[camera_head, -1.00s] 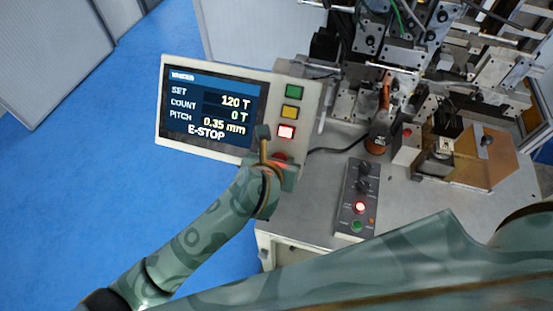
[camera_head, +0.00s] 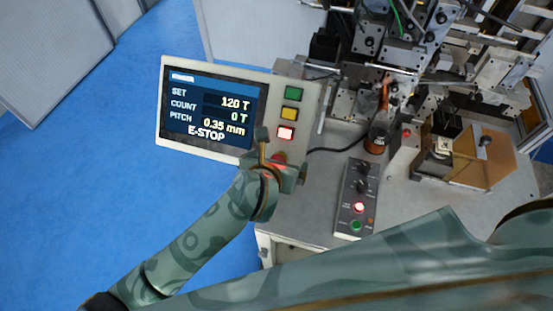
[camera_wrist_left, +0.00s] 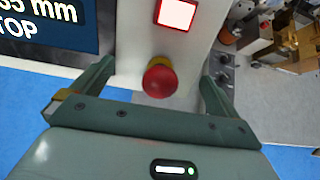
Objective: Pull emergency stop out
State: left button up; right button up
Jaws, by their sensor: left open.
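The emergency stop, a red mushroom button on a yellow collar, shows in the left wrist view (camera_wrist_left: 160,79) at the lower end of the control panel. In the head view only a bit of its red (camera_head: 279,158) shows behind my left gripper. The panel's screen (camera_head: 211,107) reads "E-STOP". My left gripper (camera_head: 283,160) is at the panel's lower edge. In the left wrist view its two fingers (camera_wrist_left: 157,85) are open, one on each side of the button, with gaps between. My right gripper is not in view.
Green (camera_head: 295,93), yellow (camera_head: 291,113) and lit red-white (camera_head: 286,132) square buttons sit above the stop. A small switch box (camera_head: 355,199) with a lit red lamp lies on the grey table (camera_head: 310,205). The winding machine (camera_head: 420,80) fills the upper right.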

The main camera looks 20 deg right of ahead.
pick_arm(q)
jog(key=shift+s, duration=0.1)
jog(key=p+v, duration=0.6)
jog(key=v, duration=0.1)
dwell(0.5)
